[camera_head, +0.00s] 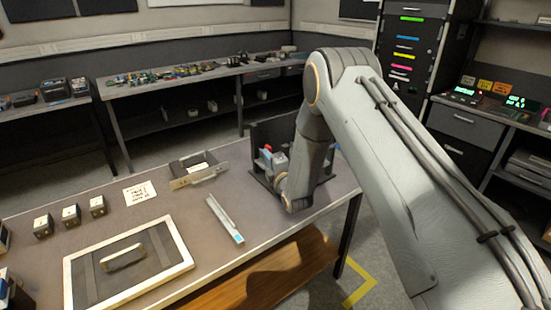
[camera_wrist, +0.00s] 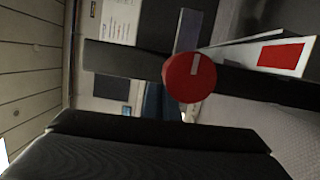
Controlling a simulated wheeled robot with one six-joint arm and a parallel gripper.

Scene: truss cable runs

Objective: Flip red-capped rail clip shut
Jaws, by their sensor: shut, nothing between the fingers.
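The red round cap (camera_wrist: 190,78) of the rail clip shows large in the wrist view, in front of a dark bar (camera_wrist: 120,58). A pale angled plate with a red patch (camera_wrist: 283,54) sticks out to its right; I cannot tell whether it is part of the clip. A small red part (camera_head: 268,148) also shows in the head view, by the dark upright panel at the table's far right end. My gripper (camera_wrist: 160,150) is the dark shape along the bottom of the wrist view, shut and empty, apart from the cap in the picture. Its fingertips are not clear in the head view.
The table holds a framed panel with a handle (camera_head: 130,265), a grey strip with a blue end (camera_head: 225,220), a metal bracket (camera_head: 200,174), a paper note (camera_head: 139,193) and several small blocks. My arm covers the table's right end. A cluttered bench (camera_head: 190,75) stands behind.

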